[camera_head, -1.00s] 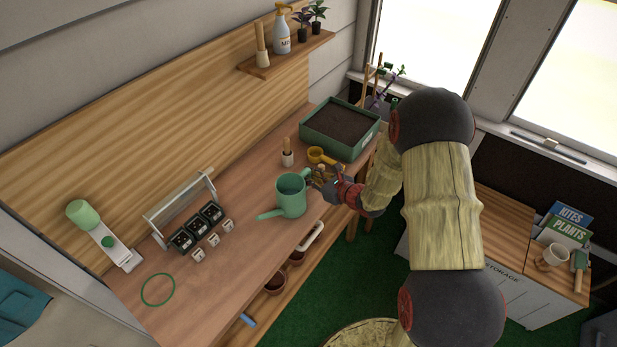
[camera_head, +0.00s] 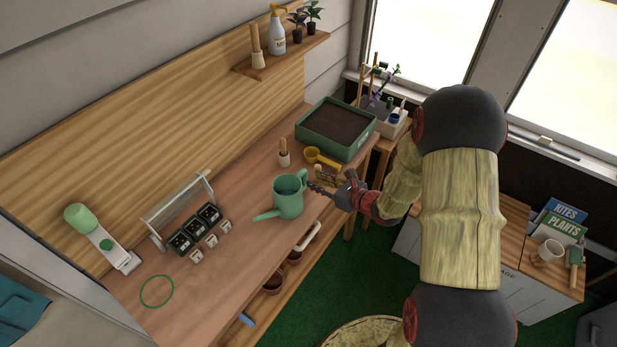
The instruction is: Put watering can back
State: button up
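The green watering can (camera_head: 289,199) stands upright on the wooden workbench (camera_head: 225,270), with its spout toward the lower left. A thin green ring (camera_head: 157,291) lies flat on the bench near its left end, well apart from the can. My gripper (camera_head: 314,188) is just right of the can, on its handle side, at the bench's front edge. Its dark fingers point left toward the can. They look very close to it, but I cannot tell whether they touch. The small, overlapping fingers do not show whether they are open or shut.
A green-topped device (camera_head: 103,238) stands far left.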

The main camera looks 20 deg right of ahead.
jog(key=v, duration=0.5)
jog(key=s+a+r+n+g+y, duration=0.2)
jog(key=s+a+r+n+g, duration=0.2)
jog(key=s+a+r+n, duration=0.35)
jog(key=s+a+r+n+g+y, duration=0.1)
jog(key=s+a+r+n+g, duration=0.35)
jog(key=a+r+n, duration=0.4)
jog(key=s+d+r+n+t+h, duration=0.1)
jog(key=s+d+r+n+h, duration=0.3)
jog(key=s+n, duration=0.2)
jog(key=s+d+r+n+t+h, duration=0.1)
jog(key=s+d+r+n+h, duration=0.3)
jog(key=s+n, duration=0.3)
jog(key=shift+s+n+h, duration=0.3)
jog(key=shift+n, duration=0.7)
notch_tip(320, 180, down, 4)
jog(key=b, duration=0.3)
jog(key=shift+b, duration=0.3)
